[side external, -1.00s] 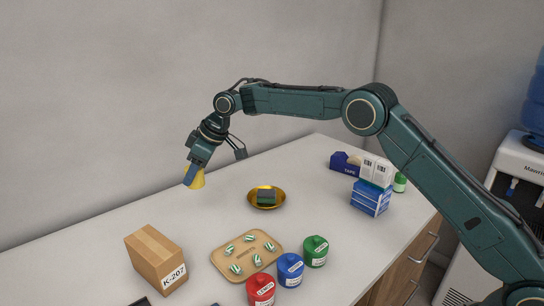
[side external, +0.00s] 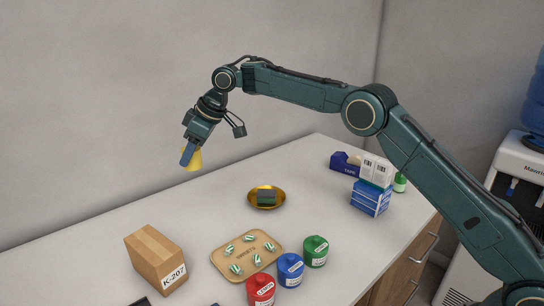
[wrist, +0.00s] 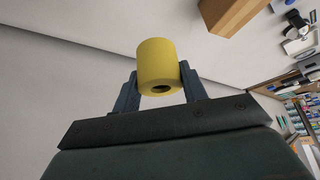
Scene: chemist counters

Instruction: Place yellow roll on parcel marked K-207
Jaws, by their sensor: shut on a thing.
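My gripper (side external: 187,157) is shut on the yellow roll (side external: 195,160) and holds it above the counter near the back wall. In the wrist view the yellow roll (wrist: 158,66) sits between the two fingers of my gripper (wrist: 159,88), its dark core hole showing. The parcel marked K-207 (side external: 150,252) is a brown cardboard box at the front left of the counter, below and to the left of my gripper. Its top is bare. In the wrist view a brown box (wrist: 230,12), cut off at the top edge, looks like the same parcel.
A wooden tray (side external: 219,262) with several striped pieces lies right of the parcel. Red (side external: 261,290), blue (side external: 290,271) and green (side external: 315,252) jars stand beside it. A gold bowl (side external: 280,204) holds a dark block. Blue boxes (side external: 370,198) stand at the right.

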